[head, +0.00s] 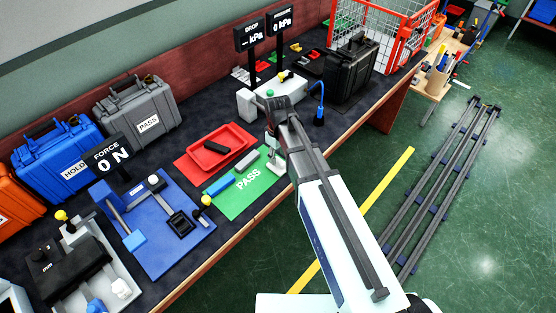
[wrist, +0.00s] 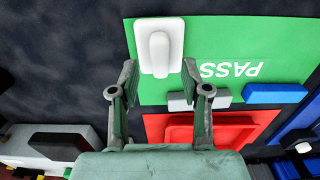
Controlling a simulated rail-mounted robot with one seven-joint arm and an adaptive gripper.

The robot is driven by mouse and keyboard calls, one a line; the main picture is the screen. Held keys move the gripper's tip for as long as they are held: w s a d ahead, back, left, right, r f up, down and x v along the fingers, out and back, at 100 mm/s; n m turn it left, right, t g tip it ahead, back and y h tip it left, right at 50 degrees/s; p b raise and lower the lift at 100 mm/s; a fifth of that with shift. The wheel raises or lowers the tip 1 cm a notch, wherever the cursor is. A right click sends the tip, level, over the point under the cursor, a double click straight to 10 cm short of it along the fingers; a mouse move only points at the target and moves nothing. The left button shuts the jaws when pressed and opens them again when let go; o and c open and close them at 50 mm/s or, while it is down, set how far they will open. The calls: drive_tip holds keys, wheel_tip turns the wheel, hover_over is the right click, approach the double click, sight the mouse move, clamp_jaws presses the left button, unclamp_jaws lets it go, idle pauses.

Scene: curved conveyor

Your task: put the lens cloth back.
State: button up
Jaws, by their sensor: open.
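A white rounded piece with a raised middle (wrist: 160,45) lies on the green PASS mat (wrist: 215,32), near the mat's edge; I cannot tell whether it is the lens cloth. No other thing in view is clearly a cloth. My gripper (wrist: 158,82) is open and empty in the wrist view, its fingertips on either side of the white piece's near end. In the head view my gripper (head: 273,150) is over the right end of the green mat (head: 228,207), and my arm hides part of the bench there.
A grey block (head: 247,178) and a blue block (head: 219,186) lie on the mat. A red tray (head: 190,165) holding a black piece adjoins it. A blue fixture (head: 165,253) stands left. A black case (head: 350,72) and a red wire crate (head: 408,50) stand at the back right.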

sight(278, 160)
wheel_tip(278, 160, up, 9)
drive_tip(key=b, duration=0.2)
idle(0.3)
